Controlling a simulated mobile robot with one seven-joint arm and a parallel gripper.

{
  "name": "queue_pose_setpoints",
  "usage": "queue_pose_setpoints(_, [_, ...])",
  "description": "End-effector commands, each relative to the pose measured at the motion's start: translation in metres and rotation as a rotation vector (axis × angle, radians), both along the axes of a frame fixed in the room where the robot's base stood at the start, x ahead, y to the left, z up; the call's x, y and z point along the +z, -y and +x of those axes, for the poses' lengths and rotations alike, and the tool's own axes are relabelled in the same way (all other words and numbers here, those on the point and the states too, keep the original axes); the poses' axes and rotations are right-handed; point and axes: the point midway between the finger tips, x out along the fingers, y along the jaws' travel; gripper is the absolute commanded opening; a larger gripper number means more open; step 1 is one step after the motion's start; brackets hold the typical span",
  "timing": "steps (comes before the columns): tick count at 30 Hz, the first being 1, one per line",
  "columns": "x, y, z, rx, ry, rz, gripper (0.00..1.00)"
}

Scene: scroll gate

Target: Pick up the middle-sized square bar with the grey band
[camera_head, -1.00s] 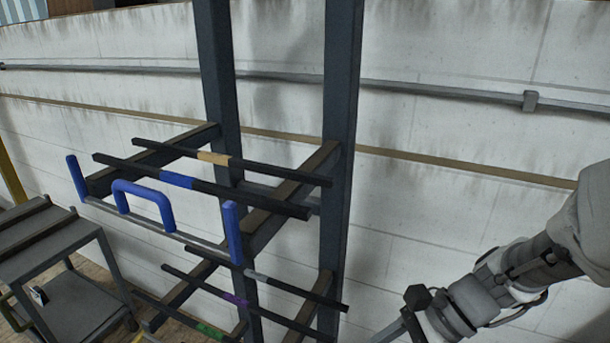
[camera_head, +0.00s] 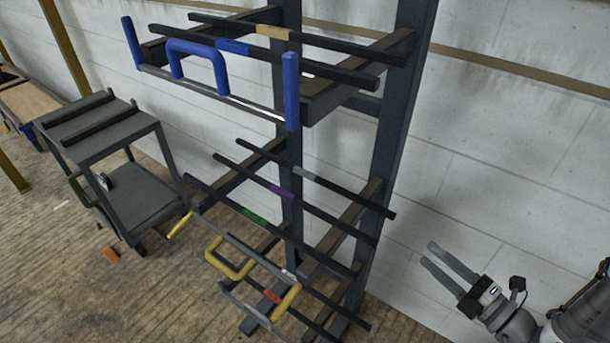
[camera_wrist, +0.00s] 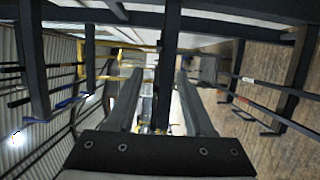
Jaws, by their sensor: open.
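The dark bar with the grey band (camera_head: 304,173) lies across the arms of the rack's middle tier, at its wall side. It runs parallel to a bar with a purple band (camera_head: 282,193) and a bar with a green band (camera_head: 256,216). Its size and square shape are hard to judge here. My gripper (camera_head: 428,254) is open and empty, to the right of the rack and below the bar's right end, apart from it. In the wrist view my gripper's two fingers (camera_wrist: 158,72) stand apart with nothing held. I cannot tell which bar is which in that view.
The upper tier holds bars with tan (camera_head: 272,32) and blue (camera_head: 233,47) bands behind a blue-handled guard (camera_head: 291,92). A yellow-handled guard (camera_head: 231,270) fronts the lower tier. A dark upright (camera_head: 404,110) stands near my gripper. A grey cart (camera_head: 120,130) stands left.

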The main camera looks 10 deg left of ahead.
Motion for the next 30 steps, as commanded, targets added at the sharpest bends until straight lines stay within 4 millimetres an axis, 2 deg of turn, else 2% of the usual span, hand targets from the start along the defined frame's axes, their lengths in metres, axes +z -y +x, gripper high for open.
queue_pose_setpoints(13, [0.000, -0.072, 0.059, 0.008, 0.003, -0.001, 0.53])
queue_pose_setpoints(23, [0.000, -0.093, 0.079, 0.006, 0.003, -0.003, 0.53])
queue_pose_setpoints(30, [0.001, -0.118, 0.104, 0.006, 0.003, -0.003, 0.53])
